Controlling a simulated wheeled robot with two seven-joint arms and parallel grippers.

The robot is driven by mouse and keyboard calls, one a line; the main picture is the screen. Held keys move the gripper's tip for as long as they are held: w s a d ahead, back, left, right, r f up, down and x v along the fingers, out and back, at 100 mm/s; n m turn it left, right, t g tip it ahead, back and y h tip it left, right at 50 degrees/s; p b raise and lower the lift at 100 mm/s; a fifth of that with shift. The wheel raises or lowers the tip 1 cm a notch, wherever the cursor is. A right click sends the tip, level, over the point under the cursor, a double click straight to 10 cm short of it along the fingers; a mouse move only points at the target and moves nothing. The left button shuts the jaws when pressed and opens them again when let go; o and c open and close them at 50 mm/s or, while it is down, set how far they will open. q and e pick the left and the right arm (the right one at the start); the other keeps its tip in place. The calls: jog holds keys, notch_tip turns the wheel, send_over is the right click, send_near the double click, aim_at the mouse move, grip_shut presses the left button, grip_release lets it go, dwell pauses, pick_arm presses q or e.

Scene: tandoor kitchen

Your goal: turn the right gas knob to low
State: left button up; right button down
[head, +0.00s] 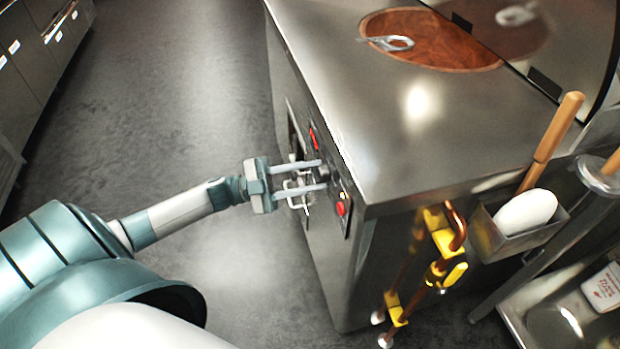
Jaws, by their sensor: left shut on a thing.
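The steel tandoor unit (330,270) has a control panel on its front face. A dark gas knob (323,174) sits on the panel between two red parts, an upper one (314,137) and a lower one (341,208). My left gripper (322,175) reaches in from the left with its two fingers on either side of this knob, shut on it. The gripper partly hides the knob, so its pointer setting cannot be read. I cannot tell whether other knobs sit on the panel behind the gripper. My right gripper is not in view.
The tandoor's round opening (430,38) has a metal hook-like tool across its rim. The floor (170,120) at left is clear.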

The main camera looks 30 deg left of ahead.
pick_arm(q)
jog(key=shift+r+m+g, duration=0.15)
jog(key=shift+m+g, duration=0.65)
jog(key=shift+m, duration=1.2)
jog(key=o, duration=1.1)
jog(key=shift+c, duration=0.2)
jog(key=shift+a, duration=0.15)
